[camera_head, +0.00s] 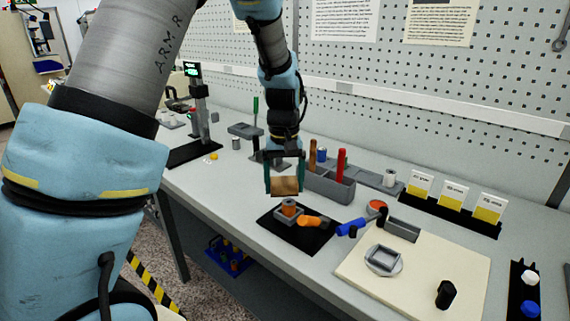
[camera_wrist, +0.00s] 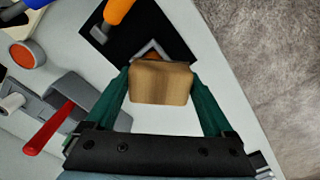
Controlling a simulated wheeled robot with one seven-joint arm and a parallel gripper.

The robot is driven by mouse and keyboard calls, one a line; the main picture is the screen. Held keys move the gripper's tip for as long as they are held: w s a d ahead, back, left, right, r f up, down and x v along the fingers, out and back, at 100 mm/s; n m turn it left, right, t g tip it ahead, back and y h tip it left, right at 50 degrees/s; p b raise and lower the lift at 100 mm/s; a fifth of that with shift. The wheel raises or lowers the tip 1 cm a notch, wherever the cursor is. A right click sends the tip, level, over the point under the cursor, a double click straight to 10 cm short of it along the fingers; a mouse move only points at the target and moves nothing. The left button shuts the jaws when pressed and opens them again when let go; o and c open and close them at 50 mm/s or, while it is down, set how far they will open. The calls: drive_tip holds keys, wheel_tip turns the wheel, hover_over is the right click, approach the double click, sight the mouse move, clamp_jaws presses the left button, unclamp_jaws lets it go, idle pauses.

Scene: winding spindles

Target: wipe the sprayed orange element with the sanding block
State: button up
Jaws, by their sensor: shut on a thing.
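My gripper (camera_head: 285,178) is shut on the sanding block (camera_head: 285,187), a tan wood-coloured block. In the wrist view the block (camera_wrist: 160,82) sits between the two green fingers. The orange element (camera_head: 289,208) stands in a small grey square holder (camera_head: 288,218) on a black mat (camera_head: 318,240). The block is held above the holder, apart from it in the head view. In the wrist view the block hides most of the orange element, and only the holder's corner (camera_wrist: 152,47) and a bit of orange show beyond it.
An orange-handled tool (camera_head: 308,221) lies beside the holder, and a blue-handled one (camera_head: 350,227) lies to its right. A grey bin (camera_head: 330,188) with upright red and brown handles stands behind. A cream board (camera_head: 425,292) with a grey square part lies at right.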

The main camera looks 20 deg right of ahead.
drive_tip(key=shift+r+p, duration=1.35)
drive_tip(key=shift+r, duration=0.7)
drive_tip(key=shift+w+f, duration=0.1)
drive_tip(key=shift+f, duration=0.05)
